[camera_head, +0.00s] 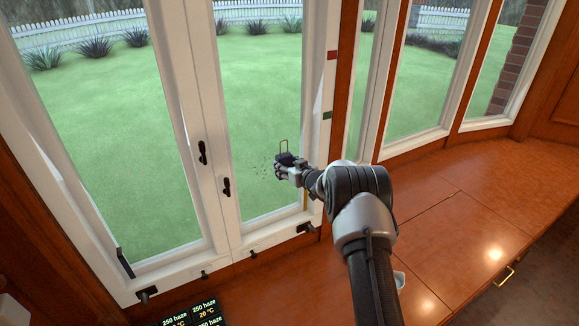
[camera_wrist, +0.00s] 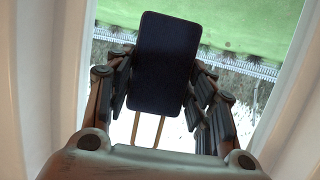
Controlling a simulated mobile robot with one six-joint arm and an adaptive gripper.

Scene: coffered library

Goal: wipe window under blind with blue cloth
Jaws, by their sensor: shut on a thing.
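My gripper (camera_head: 285,165) is at the lower part of the window pane (camera_head: 255,90) in the narrower white-framed casement. In the wrist view my gripper (camera_wrist: 162,85) has its fingers on both sides of a dark blue, rounded rectangular pad (camera_wrist: 164,60), which looks like the blue cloth, and is shut on it. In the head view the cloth (camera_head: 286,157) is a small dark shape in front of the glass. A thin brass-coloured loop (camera_head: 284,146) stands up beside it. Dark specks (camera_head: 262,166) show on the pane just left of my gripper. Whether the cloth touches the glass is unclear. No blind shows.
Black window handles (camera_head: 202,152) are left of my gripper, and black stays (camera_head: 306,228) sit along the bottom frame. A wooden counter (camera_head: 470,220) runs right under more windows. A dark display panel (camera_head: 190,314) lies at bottom left. A small pale cup-like thing (camera_head: 400,280) is partly hidden by my arm.

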